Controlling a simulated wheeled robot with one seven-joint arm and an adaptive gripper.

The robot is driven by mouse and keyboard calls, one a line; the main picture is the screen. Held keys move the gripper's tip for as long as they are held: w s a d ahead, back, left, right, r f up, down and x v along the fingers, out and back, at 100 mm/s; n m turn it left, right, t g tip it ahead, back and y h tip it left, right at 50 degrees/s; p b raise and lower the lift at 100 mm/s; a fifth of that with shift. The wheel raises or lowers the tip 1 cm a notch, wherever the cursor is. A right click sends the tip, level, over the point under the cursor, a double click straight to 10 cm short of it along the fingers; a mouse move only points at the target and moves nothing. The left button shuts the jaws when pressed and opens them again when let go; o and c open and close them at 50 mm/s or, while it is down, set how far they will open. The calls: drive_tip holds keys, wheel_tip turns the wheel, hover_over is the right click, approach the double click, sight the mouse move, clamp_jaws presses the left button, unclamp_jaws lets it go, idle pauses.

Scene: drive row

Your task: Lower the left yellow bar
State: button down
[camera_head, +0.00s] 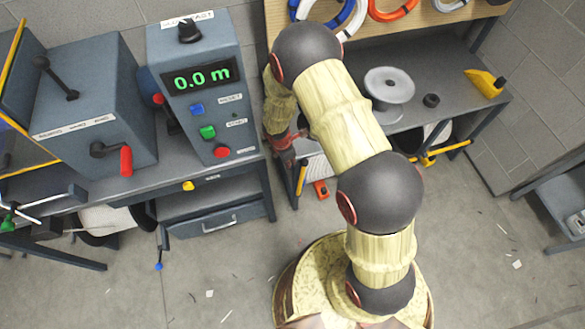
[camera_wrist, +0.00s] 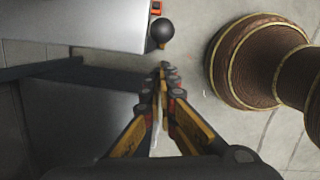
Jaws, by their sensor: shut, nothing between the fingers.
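My gripper (camera_wrist: 163,70) is shut and empty in the wrist view, its fingertips together just short of a black ball (camera_wrist: 160,29). A short yellow piece (camera_wrist: 162,46) shows under the ball, so this may be the end of a yellow bar seen end-on. In the head view a narrow yellow strip (camera_head: 301,179) shows below my wrist, by the right bench's left end; I cannot tell whether it is the left bar or my finger. Another yellow bar (camera_head: 428,160) is under that bench, farther right. My arm hides much of the space between them.
The right bench (camera_head: 425,120) carries a grey spool (camera_head: 389,84) and a yellow wedge-shaped tool (camera_head: 484,83). A control box (camera_head: 195,110) reading 0.0 m stands left. A small orange item (camera_head: 321,188) is near the strip. The front floor is mostly clear.

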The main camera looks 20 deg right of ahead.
drive_tip(key=f+b, duration=0.1)
drive_tip(key=f, duration=0.2)
drive_tip(key=d+f+b, duration=0.1)
drive_tip(key=f, duration=0.2)
drive_tip(key=f+b, duration=0.1)
drive_tip(key=f, duration=0.2)
drive_tip(key=shift+w+d+f+b, duration=0.25)
drive_tip(key=shift+d+f+b, duration=0.15)
drive_tip(key=d+p, duration=0.1)
drive_tip(key=d, duration=0.7)
drive_tip(key=shift+f, duration=0.15)
